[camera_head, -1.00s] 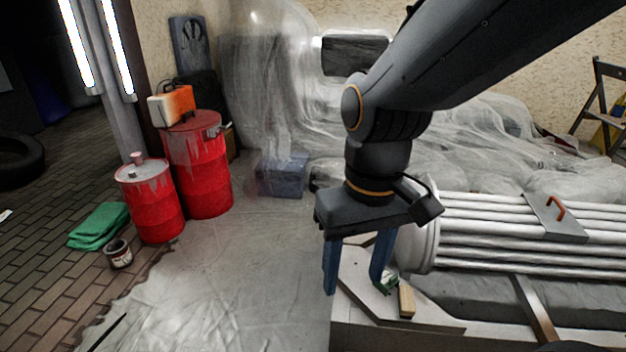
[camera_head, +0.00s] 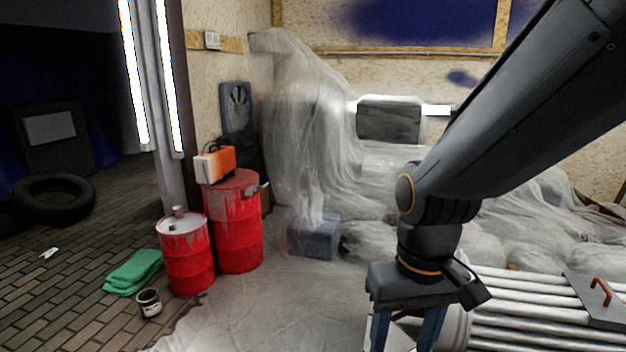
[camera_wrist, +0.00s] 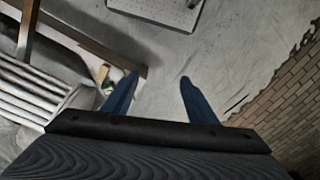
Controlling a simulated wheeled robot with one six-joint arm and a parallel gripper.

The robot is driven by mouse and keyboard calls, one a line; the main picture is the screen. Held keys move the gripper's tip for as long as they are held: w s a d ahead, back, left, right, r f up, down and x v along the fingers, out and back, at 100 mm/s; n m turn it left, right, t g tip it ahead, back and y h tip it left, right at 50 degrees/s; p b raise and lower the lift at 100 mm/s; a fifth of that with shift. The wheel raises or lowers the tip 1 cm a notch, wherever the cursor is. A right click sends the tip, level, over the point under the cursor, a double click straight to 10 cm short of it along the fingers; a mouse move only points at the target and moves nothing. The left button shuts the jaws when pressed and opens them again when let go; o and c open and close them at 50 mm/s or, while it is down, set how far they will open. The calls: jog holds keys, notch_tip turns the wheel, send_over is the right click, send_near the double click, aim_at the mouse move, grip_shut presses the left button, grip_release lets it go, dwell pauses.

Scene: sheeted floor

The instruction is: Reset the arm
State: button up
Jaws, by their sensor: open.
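My gripper (camera_head: 404,336) hangs pointing down at the lower right of the head view, beside the end of the white ribbed column (camera_head: 530,300). Its two blue fingers are spread apart, and their tips are cut off by the frame's bottom edge. In the wrist view my gripper (camera_wrist: 160,78) shows both fingers apart with nothing between them but pale floor sheeting (camera_wrist: 165,105). The ribbed column (camera_wrist: 40,95) is at the left there.
Two red barrels (camera_head: 188,268) (camera_head: 238,235) stand left of centre, with an orange-and-white box (camera_head: 215,165) on the taller one. A green cloth (camera_head: 134,272) and a paint can (camera_head: 149,303) lie nearby. A blue-grey box (camera_head: 314,238) sits by draped plastic (camera_head: 300,130). Sheeted floor between is clear.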

jog(key=d+r+m+p, duration=0.1)
jog(key=d+r+p, duration=0.4)
jog(key=p, duration=0.4)
jog(key=shift+s+d+r+m, duration=0.2)
jog(key=shift+s+d+m, duration=0.1)
jog(key=shift+d, duration=0.1)
